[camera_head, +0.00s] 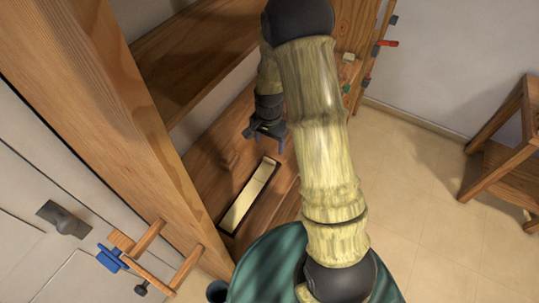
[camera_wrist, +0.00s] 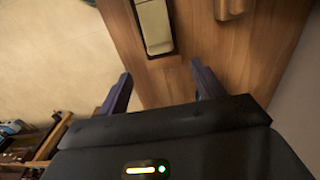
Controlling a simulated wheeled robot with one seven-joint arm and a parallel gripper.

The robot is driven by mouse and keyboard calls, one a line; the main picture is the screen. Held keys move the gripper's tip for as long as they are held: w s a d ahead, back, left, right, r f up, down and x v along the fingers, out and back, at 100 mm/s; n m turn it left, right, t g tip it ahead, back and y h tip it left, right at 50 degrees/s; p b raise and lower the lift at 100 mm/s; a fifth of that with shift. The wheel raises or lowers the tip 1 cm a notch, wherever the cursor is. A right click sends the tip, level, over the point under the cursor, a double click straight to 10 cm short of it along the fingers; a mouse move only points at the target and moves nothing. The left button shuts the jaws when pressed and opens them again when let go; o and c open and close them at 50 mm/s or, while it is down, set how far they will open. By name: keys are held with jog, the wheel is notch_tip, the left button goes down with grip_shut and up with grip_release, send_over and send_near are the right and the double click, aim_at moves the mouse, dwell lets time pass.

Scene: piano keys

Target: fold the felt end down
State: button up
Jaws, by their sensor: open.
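A long cream strip (camera_head: 250,196) with a dark border lies on a brown wooden surface in the head view. Its end part shows at the top of the wrist view (camera_wrist: 153,22), with a paler section (camera_wrist: 160,47) at the tip nearest my gripper. Whether that tip is the felt, and whether it is raised or flat, I cannot tell. My gripper (camera_head: 267,138) is just beyond the strip's upper end in the head view. In the wrist view my gripper (camera_wrist: 161,80) has its dark fingers spread apart with nothing between them. The strip's end lies ahead of that gap.
A small wooden block (camera_wrist: 234,9) sits beside the strip on the wooden surface (camera_wrist: 205,45). A wooden post (camera_head: 120,100) and a shelf board (camera_head: 205,50) stand close to the left of my arm. A wooden stool (camera_head: 505,150) stands at the right on the tiled floor.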

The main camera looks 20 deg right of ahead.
aim_at(269, 159)
notch_tip(269, 159, down, 9)
jog(key=shift+r+p, duration=0.1)
jog(key=shift+p, duration=0.85)
jog(key=shift+c, duration=0.2)
